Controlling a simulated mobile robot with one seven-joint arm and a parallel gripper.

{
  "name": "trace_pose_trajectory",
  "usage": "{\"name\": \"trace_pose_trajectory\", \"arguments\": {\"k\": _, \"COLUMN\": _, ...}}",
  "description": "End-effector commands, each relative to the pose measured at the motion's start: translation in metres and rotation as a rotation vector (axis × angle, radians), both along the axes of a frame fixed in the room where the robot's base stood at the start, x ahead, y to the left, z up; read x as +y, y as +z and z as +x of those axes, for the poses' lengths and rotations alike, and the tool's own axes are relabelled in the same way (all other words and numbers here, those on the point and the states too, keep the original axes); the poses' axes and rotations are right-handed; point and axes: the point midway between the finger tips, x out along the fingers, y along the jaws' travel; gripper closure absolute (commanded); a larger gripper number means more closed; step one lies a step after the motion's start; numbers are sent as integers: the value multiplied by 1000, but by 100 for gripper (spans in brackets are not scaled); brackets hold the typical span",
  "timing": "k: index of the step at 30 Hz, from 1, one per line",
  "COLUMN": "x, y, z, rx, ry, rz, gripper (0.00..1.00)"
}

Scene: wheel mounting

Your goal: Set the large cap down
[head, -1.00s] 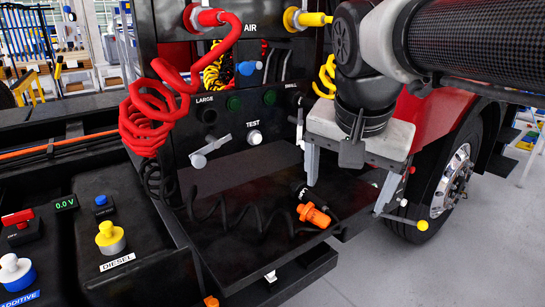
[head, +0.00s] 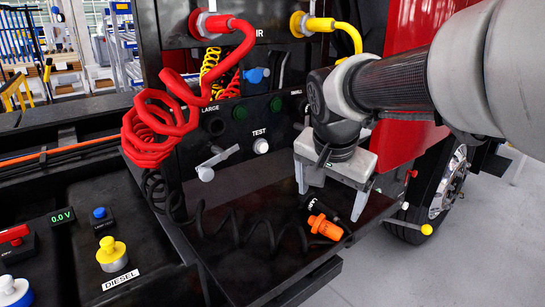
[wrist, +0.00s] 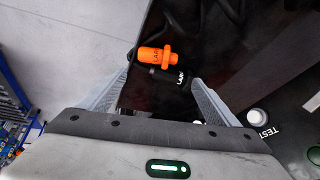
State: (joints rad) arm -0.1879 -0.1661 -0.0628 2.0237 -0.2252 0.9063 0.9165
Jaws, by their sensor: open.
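A black cylindrical cap (wrist: 168,77) with white lettering that begins "LAR" lies on the dark shelf. It also shows in the head view (head: 311,204), partly hidden by my gripper. An orange piece (head: 325,227) lies right beside it, and it shows in the wrist view (wrist: 155,56) too. My gripper (head: 330,203) is open and points down above these two pieces. In the wrist view its fingers (wrist: 161,78) stand to either side of the black cap with gaps, and nothing is held.
The black panel behind has a dark round port (head: 215,126) under the label LARGE, a grey lever (head: 217,160) and a TEST knob (head: 261,146). Coiled red hose (head: 160,130) hangs left. A yellow-tipped rod (head: 426,229) stands right of the shelf.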

Motion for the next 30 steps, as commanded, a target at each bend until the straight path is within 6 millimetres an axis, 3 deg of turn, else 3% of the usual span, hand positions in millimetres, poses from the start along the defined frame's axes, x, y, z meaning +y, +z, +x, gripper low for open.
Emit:
{"name": "trace_pose_trajectory", "arguments": {"k": 7, "x": -2, "y": -18, "z": 5, "rx": 2, "ry": 1, "rz": 0, "gripper": 16}}
{"name": "trace_pose_trajectory", "arguments": {"k": 15, "x": -8, "y": -56, "z": 12, "rx": 3, "ry": 0, "rz": -1, "gripper": 16}}
{"name": "trace_pose_trajectory", "arguments": {"k": 25, "x": -9, "y": -62, "z": 15, "rx": 0, "ry": 1, "rz": 0, "gripper": 16}}
{"name": "trace_pose_trajectory", "arguments": {"k": 30, "x": -9, "y": -62, "z": 15, "rx": 0, "ry": 1, "rz": 0, "gripper": 44}}
